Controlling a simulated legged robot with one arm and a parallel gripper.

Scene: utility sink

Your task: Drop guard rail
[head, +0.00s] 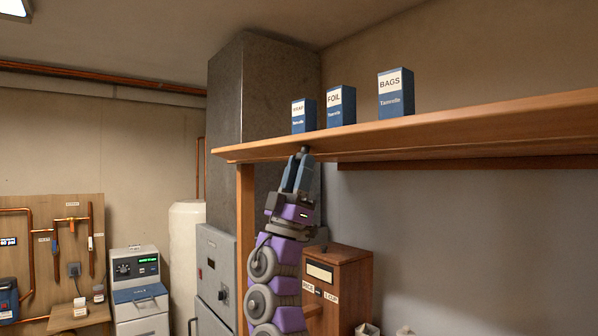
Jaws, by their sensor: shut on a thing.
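A long wooden shelf (440,125) runs from the centre to the right edge of the picture, above my arm. I cannot make out a guard rail separate from its wooden front edge. My gripper (304,153) points upward at the underside of that edge, near its left end. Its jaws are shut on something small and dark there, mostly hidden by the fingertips. Three blue-and-white boxes stand upright on the shelf: one partly readable box (304,116), a FOIL box (341,106) and a BAGS box (396,93).
A wooden post (245,230) stands under the shelf's left end. A wooden dispenser box (345,285) is right of my arm, below the shelf. A grey cabinet (216,270) is to the left. A wooden strip (480,163) runs below the shelf.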

